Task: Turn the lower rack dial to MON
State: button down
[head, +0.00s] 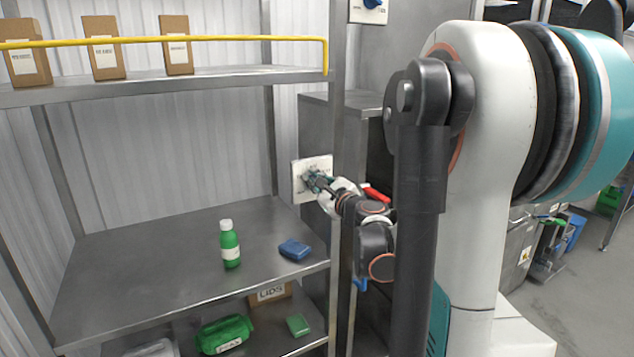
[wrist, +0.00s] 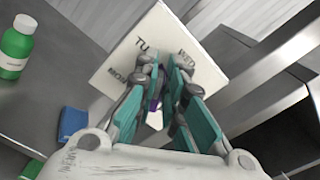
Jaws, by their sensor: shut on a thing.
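The lower rack dial's white plate (head: 298,168) is fixed to the rack's right post at mid height. In the wrist view, the gripper (wrist: 163,68) covers nearly all of the knob, with only a small purple bit (wrist: 153,104) showing between the fingers. I cannot tell which label the knob points to.
A second dial (head: 372,4) with a blue knob is higher up. A yellow rail (head: 230,40) fronts the upper shelf. A red handle (head: 375,194) is close beside my wrist.

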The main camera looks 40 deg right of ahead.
aim_at(307, 186)
jog(key=f+n, duration=0.1)
jog(key=n, duration=0.4)
jog(key=f+n+b, duration=0.1)
jog(key=n, duration=0.5)
jog(key=f+n+b, duration=0.1)
jog(key=n, duration=0.5)
jog(key=shift+a, duration=0.4)
jog(key=shift+n, duration=0.4)
jog(key=c, duration=1.7)
grip_release()
jog(key=v, duration=1.2)
jog(key=shift+d, duration=0.1)
